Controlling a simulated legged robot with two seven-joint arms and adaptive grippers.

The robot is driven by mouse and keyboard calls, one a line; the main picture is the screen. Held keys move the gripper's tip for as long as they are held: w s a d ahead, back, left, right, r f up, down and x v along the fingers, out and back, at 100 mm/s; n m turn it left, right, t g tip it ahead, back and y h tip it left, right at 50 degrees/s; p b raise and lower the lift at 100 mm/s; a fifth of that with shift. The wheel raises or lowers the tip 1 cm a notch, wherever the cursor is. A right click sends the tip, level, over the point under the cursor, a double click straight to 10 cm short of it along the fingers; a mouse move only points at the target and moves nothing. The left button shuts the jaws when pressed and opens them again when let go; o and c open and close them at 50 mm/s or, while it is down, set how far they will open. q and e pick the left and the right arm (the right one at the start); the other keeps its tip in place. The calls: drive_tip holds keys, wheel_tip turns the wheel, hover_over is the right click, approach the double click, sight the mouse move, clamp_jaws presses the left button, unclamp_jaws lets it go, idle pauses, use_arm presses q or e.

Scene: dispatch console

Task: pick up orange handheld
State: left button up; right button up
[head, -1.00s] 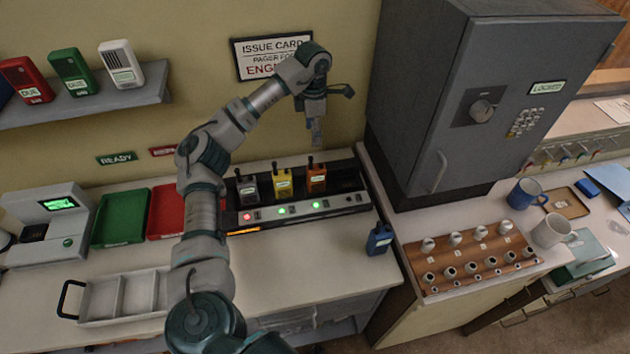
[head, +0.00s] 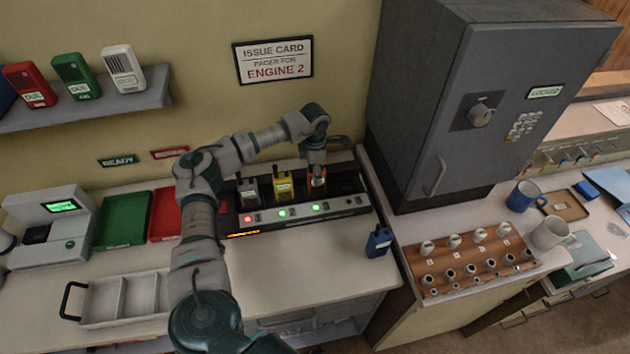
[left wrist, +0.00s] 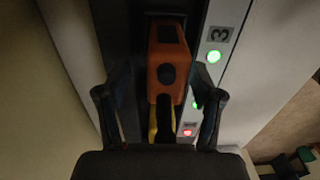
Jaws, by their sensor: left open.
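The orange handheld (head: 317,179) stands in the charging rack (head: 345,210) on the counter, in its third slot from the left. My left gripper (head: 318,163) is right above it and partly hides it in the head view. In the left wrist view the orange handheld (left wrist: 168,68) lies between the two open fingers of my left gripper (left wrist: 160,110), with a gap on each side. A green light labelled 3 is lit beside it. The yellow handheld (head: 283,186) is in the neighbouring slot. My right gripper is in neither view.
A blue handheld (head: 379,242) stands on the counter to the right. A grey cabinet (head: 420,110) rises close to the right of the rack. A divided tray (head: 121,297) lies at front left.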

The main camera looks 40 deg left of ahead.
use_arm(q)
drive_tip(key=shift+d, duration=0.3)
drive_tip(key=shift+c, duration=1.2)
drive_tip(key=shift+d+r, duration=0.15)
drive_tip(key=shift+d, duration=0.05)
drive_tip(key=c, duration=0.8)
clamp_jaws()
drive_tip(key=shift+a, duration=0.1)
drive_tip(key=shift+a, duration=0.15)
